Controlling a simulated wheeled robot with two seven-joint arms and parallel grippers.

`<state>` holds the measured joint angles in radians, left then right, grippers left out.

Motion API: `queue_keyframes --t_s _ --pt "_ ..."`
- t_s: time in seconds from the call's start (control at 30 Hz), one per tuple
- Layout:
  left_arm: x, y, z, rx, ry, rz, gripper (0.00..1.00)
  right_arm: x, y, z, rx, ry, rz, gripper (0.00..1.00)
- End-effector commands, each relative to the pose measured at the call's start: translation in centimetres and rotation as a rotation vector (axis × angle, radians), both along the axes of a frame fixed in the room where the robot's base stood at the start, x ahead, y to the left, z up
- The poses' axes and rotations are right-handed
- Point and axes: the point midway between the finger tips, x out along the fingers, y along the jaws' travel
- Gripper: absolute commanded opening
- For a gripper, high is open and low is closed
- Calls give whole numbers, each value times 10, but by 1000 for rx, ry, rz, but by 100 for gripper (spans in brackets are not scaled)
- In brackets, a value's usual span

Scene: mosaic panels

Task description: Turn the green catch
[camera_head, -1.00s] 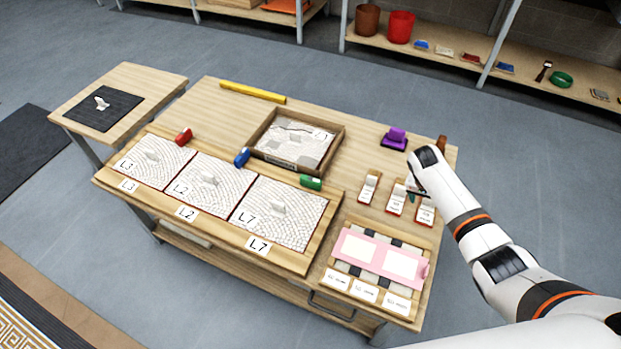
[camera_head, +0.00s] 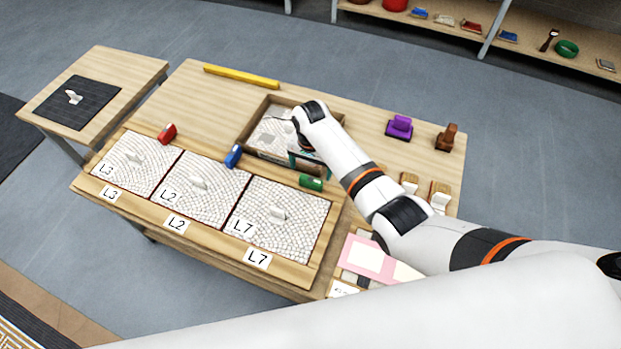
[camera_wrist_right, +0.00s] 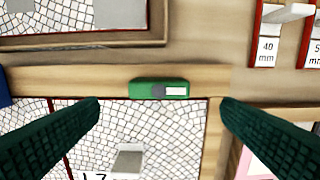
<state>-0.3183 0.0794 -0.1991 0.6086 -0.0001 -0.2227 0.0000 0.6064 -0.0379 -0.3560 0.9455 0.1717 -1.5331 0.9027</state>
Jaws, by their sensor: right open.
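The green catch (camera_head: 311,183) sits on the wooden rim at the back edge of the L7 mosaic panel (camera_head: 275,222). In the right wrist view the green catch (camera_wrist_right: 159,89) lies lengthwise along the rim, with a grey and a white patch on its top. My right gripper (camera_head: 305,165) is above and just behind the catch. In the wrist view its two dark green fingers (camera_wrist_right: 160,108) are wide apart with nothing between them, and the catch shows between and beyond the tips. My left gripper is not in view.
A blue catch (camera_head: 233,156) and a red catch (camera_head: 167,133) sit along the same rim. A wooden tray (camera_head: 254,121) stands behind, partly hidden by my arm. A purple-handled block (camera_head: 400,127) and a brown one (camera_head: 447,138) stand at right. A yellow bar (camera_head: 241,77) lies at the back.

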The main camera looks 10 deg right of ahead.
Motion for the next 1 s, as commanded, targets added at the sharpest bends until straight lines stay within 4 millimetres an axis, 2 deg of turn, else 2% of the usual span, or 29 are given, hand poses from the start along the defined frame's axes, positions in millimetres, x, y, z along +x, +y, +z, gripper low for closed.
queue_keyframes --t_s 0.03,0.13,0.3,0.43,0.77,0.87,1.0 --pt "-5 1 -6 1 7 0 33 0 0 -14 -1 3 1 87" --pt "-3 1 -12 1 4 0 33 0 0 -34 -2 1 1 87" --pt "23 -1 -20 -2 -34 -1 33 1 0 -59 -1 0 1 87" --pt "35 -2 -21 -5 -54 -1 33 1 0 -69 -1 -1 1 87" --pt "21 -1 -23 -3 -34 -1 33 1 0 -71 -1 -2 1 87" --pt "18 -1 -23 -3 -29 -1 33 1 0 -71 -1 -1 1 74" --pt "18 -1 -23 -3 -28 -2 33 1 0 -71 -1 -1 1 51"
